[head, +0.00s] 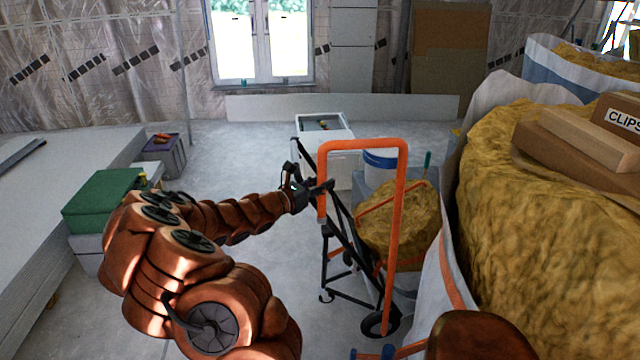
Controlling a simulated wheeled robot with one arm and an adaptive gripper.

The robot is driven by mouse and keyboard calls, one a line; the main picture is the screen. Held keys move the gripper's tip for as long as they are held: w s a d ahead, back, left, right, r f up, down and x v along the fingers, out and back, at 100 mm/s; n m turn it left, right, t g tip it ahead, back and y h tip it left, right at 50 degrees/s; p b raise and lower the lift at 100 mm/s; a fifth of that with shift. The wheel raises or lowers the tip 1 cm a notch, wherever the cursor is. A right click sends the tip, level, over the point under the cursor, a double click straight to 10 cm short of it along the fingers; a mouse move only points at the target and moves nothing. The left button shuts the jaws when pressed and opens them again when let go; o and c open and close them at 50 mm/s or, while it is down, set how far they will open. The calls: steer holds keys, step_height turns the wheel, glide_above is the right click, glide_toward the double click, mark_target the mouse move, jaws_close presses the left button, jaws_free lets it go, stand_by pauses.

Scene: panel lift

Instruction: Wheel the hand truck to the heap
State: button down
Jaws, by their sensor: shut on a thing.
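The hand truck (401,215) stands upright in the middle of the head view, with an orange tubular handle, a black lower frame and a dark wheel near the floor. My gripper (322,190) is shut on the left upright of its orange handle; the fingertips are partly hard to make out. A large yellow-brown heap (520,210) in a white bag fills the right side, close beside the hand truck. A smaller yellow-brown lump (405,225) shows behind and through the frame; I cannot tell whether it rests on the hand truck.
A white box (327,150) and a white bucket with a blue rim (379,168) stand behind the hand truck. A green case (103,200) and stacked pale panels (65,185) are at the left. Cardboard and wooden pieces (585,140) lie on the heap. Floor (235,160) is clear left of centre.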

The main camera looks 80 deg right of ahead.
steer(key=c, duration=1.2)
jaws_free()
steer(key=shift+s, duration=0.4)
steer(key=shift+o, duration=1.4)
steer(key=shift+w, duration=0.15)
steer(key=shift+w+a, duration=0.1)
steer(key=shift+w, duration=0.1)
steer(key=v, duration=1.1)
steer(key=shift+w+a, duration=0.2)
steer(key=shift+a, duration=0.15)
